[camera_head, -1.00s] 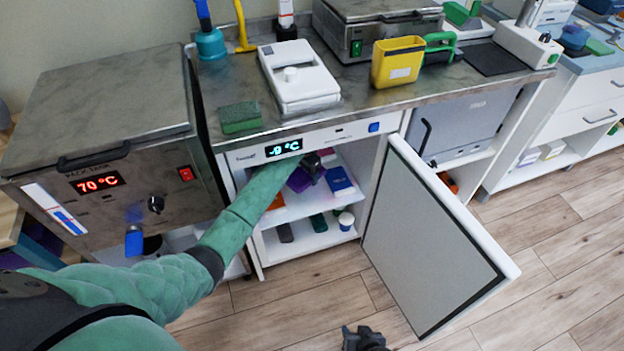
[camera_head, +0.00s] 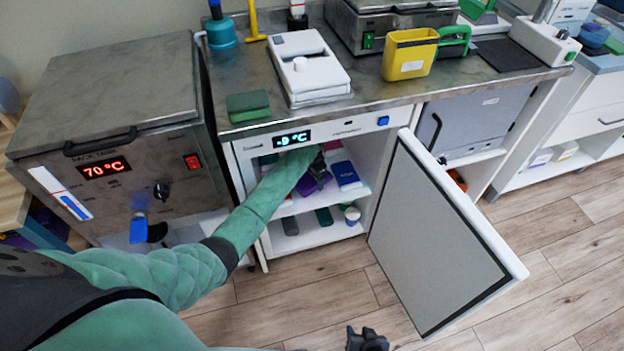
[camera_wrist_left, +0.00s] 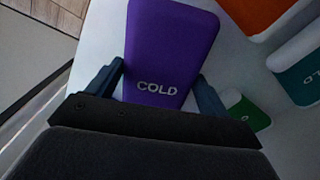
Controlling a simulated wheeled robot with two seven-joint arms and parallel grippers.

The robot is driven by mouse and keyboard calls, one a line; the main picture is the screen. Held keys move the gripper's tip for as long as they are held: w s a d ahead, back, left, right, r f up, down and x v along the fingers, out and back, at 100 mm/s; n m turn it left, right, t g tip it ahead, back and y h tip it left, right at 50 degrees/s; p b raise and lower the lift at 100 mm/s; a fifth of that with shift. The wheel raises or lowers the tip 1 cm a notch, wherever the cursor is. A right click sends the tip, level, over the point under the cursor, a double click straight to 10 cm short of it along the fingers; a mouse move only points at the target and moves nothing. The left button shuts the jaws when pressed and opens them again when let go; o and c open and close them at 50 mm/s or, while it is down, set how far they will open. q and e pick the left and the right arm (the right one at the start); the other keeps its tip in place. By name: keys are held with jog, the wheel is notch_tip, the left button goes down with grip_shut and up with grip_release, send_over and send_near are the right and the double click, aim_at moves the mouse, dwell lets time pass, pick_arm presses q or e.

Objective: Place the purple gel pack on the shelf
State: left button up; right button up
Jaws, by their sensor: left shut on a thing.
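The purple gel pack (camera_wrist_left: 168,45), marked COLD, is between the two fingers of my left gripper (camera_wrist_left: 160,88) in the left wrist view. In the head view the purple pack (camera_head: 309,186) shows just under my left gripper (camera_head: 318,168), inside the open cooler. My left gripper is shut on it. The cooler's upper shelf (camera_head: 345,206) lies below and around the pack; I cannot tell whether the pack touches it. My right gripper (camera_head: 367,341) shows at the bottom edge of the head view, its fingers too small and dark to judge.
The cooler door (camera_head: 432,235) stands wide open on the right. A blue pack (camera_head: 346,176) lies just right of the purple one. An orange pack (camera_wrist_left: 254,10) and green packs (camera_wrist_left: 297,66) are near in the wrist view. Several items sit on the lower shelf (camera_head: 318,236).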

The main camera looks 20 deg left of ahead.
pick_arm(q)
jog(key=shift+f, duration=0.6)
pick_arm(e)
jog(key=shift+s+f, duration=0.1)
jog(key=shift+f, duration=0.25)
jog(key=shift+r, duration=0.1)
pick_arm(q)
jog(key=o, duration=1.1)
jog(key=shift+f, duration=0.1)
jog(key=shift+o, duration=0.2)
pick_arm(e)
jog(key=shift+r, duration=0.1)
